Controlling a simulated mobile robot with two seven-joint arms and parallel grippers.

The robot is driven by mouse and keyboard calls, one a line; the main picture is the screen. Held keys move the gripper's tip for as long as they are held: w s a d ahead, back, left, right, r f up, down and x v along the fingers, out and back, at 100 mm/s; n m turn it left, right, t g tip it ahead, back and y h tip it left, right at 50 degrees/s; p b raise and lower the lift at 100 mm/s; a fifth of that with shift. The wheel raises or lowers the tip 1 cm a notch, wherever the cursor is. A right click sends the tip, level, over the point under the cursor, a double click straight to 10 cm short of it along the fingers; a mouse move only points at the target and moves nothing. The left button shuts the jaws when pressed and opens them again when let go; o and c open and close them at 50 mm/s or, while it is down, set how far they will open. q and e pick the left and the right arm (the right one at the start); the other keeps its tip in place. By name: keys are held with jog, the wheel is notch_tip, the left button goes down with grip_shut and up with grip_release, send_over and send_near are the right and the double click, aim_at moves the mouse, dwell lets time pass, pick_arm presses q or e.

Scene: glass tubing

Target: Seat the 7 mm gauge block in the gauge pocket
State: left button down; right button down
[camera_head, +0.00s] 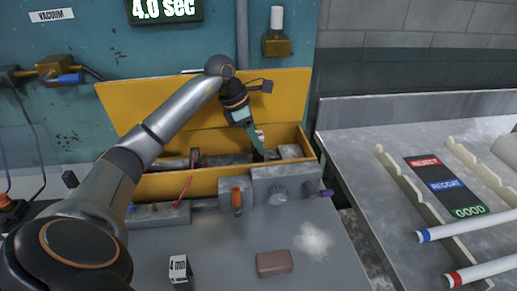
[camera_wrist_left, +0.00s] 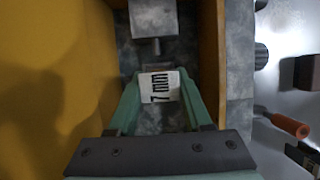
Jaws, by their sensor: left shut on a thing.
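The 7 mm gauge block (camera_wrist_left: 160,87) shows in the left wrist view with its white label between the green fingers of my left gripper (camera_wrist_left: 158,95). The gripper is shut on it. In the head view my left gripper (camera_head: 259,156) reaches down into the yellow open box (camera_head: 190,184), near its right end. The lower part of the block is hidden, so I cannot tell whether it touches the floor of the box. I cannot make out the gauge pocket with certainty.
The box's raised yellow lid (camera_head: 165,110) stands behind the arm. In front are a 4 mm block (camera_head: 179,268), a brown block (camera_head: 274,262), an orange-handled tool (camera_head: 237,200) and a grey unit with a knob (camera_head: 278,194). A rack with glass tubes (camera_head: 465,229) is at right.

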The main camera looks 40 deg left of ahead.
pick_arm(q)
jog(key=shift+w+f, duration=0.2)
jog(key=shift+f, duration=0.05)
notch_tip(320, 180, down, 3)
jog(key=shift+f, duration=0.1)
